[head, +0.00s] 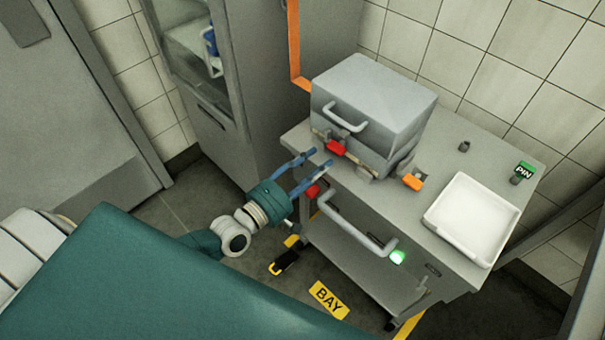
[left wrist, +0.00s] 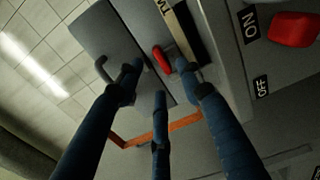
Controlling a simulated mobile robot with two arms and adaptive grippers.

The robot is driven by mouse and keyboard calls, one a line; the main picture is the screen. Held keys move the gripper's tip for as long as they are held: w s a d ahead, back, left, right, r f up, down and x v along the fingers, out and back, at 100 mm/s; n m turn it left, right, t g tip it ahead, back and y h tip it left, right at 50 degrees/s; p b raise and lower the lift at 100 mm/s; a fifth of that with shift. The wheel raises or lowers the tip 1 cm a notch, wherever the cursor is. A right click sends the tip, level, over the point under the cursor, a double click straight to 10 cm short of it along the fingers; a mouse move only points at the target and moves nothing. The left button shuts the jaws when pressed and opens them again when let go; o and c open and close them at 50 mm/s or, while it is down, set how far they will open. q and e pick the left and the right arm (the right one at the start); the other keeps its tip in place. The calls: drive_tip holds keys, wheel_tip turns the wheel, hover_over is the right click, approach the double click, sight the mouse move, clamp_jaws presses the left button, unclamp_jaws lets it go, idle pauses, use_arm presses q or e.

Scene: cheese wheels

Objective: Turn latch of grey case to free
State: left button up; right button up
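The grey case (head: 375,95) sits on the cart top, lid down, with a pale bar handle (head: 345,118) on its front. A red latch (head: 335,148) is on the case front below the handle; it also shows in the left wrist view (left wrist: 162,60). In the left wrist view, the latch appears between the spread fingertips (left wrist: 160,78); contact cannot be told. My right gripper is out of view.
A red switch (left wrist: 295,29) with ON and OFF labels is on the cart front, near my left fingers. A cart rail (head: 355,235) lies below; a cabinet (head: 235,150) stands left.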

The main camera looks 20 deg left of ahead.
use_arm(q)
drive_tip(key=v, duration=0.5)
drive_tip(key=shift+s+a, duration=0.1)
drive_tip(key=shift+s, duration=0.2)
drive_tip(key=s+a+f+m+g+y, duration=0.2)
drive_tip(key=s+f+m+g, duration=0.15)
drive_tip(key=f, duration=0.75)
drive_tip(key=s+a+f+m+g+y, duration=0.1)
drive_tip(key=s+a+f+m+g, duration=0.3)
drive_tip(key=f, duration=0.8)
drive_tip(key=s+a+f+m+g+y, duration=0.15)
drive_tip(key=s+f, duration=0.35)
drive_tip(key=f, duration=0.6)
drive_tip(key=s+d+f+m+g, duration=0.1)
drive_tip(key=s+f+m+g, duration=0.1)
drive_tip(key=s+f, duration=0.3)
drive_tip(key=s+d+f+m+g+y, duration=0.1)
drive_tip(key=s+f, duration=0.4)
drive_tip(key=s, duration=0.8)
drive_tip(key=s+d+f+m+g, duration=0.3)
drive_tip(key=s+f, duration=0.3)
drive_tip(key=s, duration=0.3)
drive_tip(key=shift+m+g+y, duration=0.35)
drive_tip(key=shift+m+g, duration=0.15)
drive_tip(key=shift+m, duration=0.4)
